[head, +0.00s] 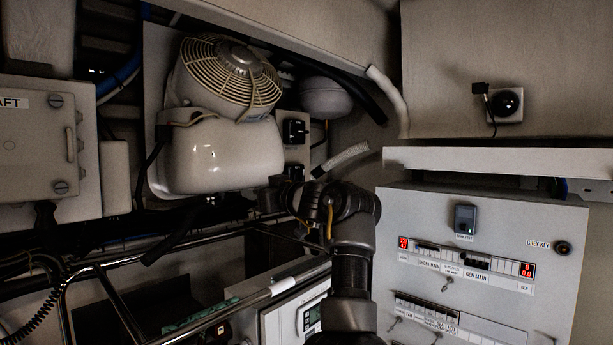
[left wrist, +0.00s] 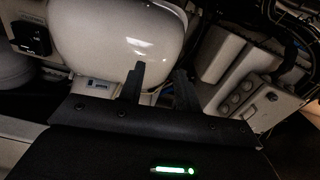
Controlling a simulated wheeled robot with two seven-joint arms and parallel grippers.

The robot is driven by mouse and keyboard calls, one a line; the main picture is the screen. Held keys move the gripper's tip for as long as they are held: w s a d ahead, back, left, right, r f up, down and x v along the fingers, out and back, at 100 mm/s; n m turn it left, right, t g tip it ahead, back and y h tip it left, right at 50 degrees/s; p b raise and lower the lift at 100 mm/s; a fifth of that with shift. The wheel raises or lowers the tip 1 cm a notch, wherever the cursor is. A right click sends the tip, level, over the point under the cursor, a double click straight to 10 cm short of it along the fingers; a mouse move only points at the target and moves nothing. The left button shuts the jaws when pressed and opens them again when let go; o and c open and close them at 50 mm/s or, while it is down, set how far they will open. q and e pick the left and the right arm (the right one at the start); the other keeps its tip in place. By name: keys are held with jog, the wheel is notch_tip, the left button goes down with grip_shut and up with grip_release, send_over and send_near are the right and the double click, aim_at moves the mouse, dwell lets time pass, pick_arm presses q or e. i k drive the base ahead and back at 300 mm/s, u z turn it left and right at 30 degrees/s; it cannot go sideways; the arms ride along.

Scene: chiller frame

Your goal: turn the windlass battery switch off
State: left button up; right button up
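Two black switches sit on a pale plate right of the white tank: an upper one (head: 294,131) and a lower one (head: 293,172). A black round knob on a pale square plate (head: 507,103) is on the upper right wall. I cannot read which is the windlass battery switch. My left gripper (head: 270,196) is just below the lower switch, partly hidden by its own wrist. In the left wrist view the left gripper (left wrist: 160,70) has its fingers apart and empty, before the white tank. A black switch (left wrist: 30,38) shows there at upper left. My right gripper is not in view.
The white tank (head: 220,155) with a caged fan (head: 230,75) stands behind the gripper. Metal rails (head: 205,318) run below left. A grey panel (head: 490,215) with keys and displays is at right. A grey AFT box (head: 35,150) is at left.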

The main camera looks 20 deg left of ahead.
aim_at(301, 177)
jog(key=i, duration=1.5)
